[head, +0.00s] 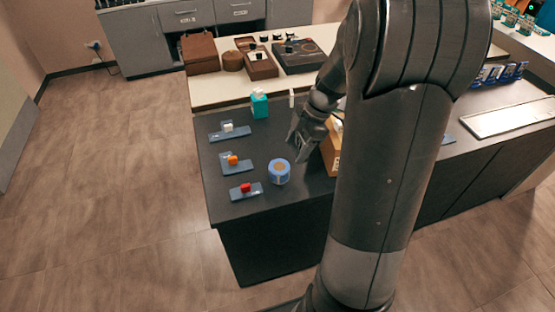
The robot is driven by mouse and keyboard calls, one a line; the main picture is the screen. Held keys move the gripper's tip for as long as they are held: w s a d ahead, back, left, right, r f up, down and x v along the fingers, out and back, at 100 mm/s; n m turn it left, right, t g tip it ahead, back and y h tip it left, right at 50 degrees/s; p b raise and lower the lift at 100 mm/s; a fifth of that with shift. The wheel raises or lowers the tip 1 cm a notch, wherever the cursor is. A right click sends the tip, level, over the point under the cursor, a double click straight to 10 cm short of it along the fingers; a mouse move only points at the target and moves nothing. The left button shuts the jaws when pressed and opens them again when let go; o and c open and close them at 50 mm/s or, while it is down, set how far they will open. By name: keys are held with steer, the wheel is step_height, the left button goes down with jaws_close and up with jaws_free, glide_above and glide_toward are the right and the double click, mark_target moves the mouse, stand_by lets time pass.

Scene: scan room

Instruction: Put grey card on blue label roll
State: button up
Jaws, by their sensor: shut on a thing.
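Blue-grey trays with a white (228,126), an orange (233,160) and a red block (246,188) lie left of the roll. A teal tissue box (259,104) stands behind. A tan box (331,150) is close right of my gripper. My arm hides much of the counter's right part.

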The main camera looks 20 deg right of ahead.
glide_above(272, 168)
steer(key=d, duration=0.2)
steer(key=f, duration=0.3)
steer(key=shift+a+f, duration=0.2)
steer(key=shift+f, duration=2)
steer(key=shift+f, duration=0.15)
steer(key=o, duration=1)
